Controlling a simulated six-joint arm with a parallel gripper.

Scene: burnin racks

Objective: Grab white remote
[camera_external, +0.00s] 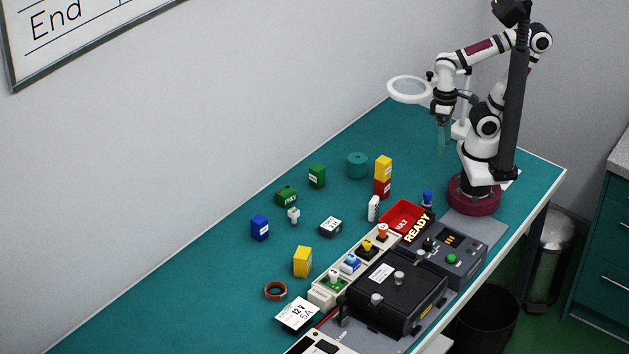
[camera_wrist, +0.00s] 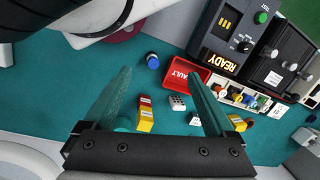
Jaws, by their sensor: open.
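A small white block with dark marks, seemingly the white remote (camera_external: 374,208), stands upright on the teal table, left of the red tray. It also shows in the wrist view, where the white remote (camera_wrist: 177,102) lies between my fingers in the picture, well beyond them. My gripper (camera_external: 442,137) hangs above the table's far part, up and to the right of the remote and apart from it. In the wrist view my gripper (camera_wrist: 158,78) is open with its two teal fingers wide apart and nothing between them.
A red tray (camera_external: 401,214) is right beside the remote. A blue knob-like piece (camera_external: 427,199) stands near my base. A magnifier lamp (camera_external: 409,90) is close to my wrist. A black case (camera_external: 395,290) is in front.

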